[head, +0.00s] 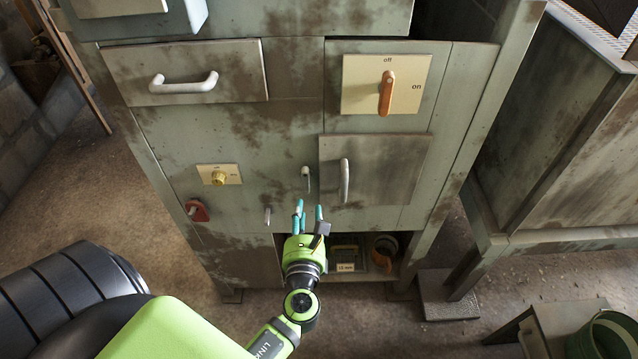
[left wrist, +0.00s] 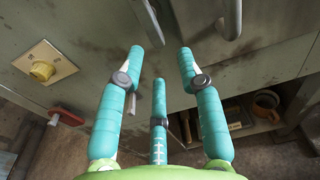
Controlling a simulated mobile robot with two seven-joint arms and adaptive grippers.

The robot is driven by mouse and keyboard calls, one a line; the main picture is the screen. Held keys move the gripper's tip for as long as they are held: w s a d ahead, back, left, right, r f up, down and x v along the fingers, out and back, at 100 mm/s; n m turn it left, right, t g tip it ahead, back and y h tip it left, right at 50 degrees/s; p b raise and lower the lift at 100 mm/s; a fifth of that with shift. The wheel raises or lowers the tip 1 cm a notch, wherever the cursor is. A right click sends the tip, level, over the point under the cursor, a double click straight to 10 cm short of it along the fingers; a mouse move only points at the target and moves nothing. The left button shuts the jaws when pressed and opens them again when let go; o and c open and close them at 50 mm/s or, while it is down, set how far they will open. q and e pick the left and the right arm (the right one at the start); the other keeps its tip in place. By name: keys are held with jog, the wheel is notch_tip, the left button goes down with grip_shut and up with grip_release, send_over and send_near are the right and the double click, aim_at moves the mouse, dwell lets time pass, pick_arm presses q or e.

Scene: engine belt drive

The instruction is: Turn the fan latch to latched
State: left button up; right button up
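No part is readably labelled as the fan latch. A small pale lever (head: 306,176) hangs upright on the cabinet front, left of a door handle (head: 344,181); it appears top centre in the left wrist view (left wrist: 148,20). A second small lever (head: 267,216) sits lower left, partly behind a finger in the left wrist view. I cannot tell which is the latch. My left gripper (head: 309,212) is open and empty, below the pale lever and apart from it. Its teal fingers are spread in the left wrist view (left wrist: 160,75). My right gripper is not in view.
An orange switch (head: 386,93) marked off and on is upper right. A brass knob (head: 219,177) and a red part (head: 197,210) are at left. A drawer handle (head: 184,83) juts out above. An open shelf (head: 345,277) with small items lies below.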

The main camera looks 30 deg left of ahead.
aim_at(303, 182)
pick_arm(q)
jog(key=shift+m+y, duration=0.3)
jog(key=shift+y, duration=0.2)
jog(key=w+a+r, duration=0.1)
jog(key=w+a+r+p, duration=0.1)
jog(key=w, duration=0.1)
jog(key=w+a+r, duration=0.1)
jog(key=w+a, duration=0.1)
jog(key=shift+w, duration=0.1)
jog(key=shift+w+a+f, duration=0.1)
jog(key=shift+w+a, duration=0.15)
jog(key=shift+w, duration=0.05)
grip_shut()
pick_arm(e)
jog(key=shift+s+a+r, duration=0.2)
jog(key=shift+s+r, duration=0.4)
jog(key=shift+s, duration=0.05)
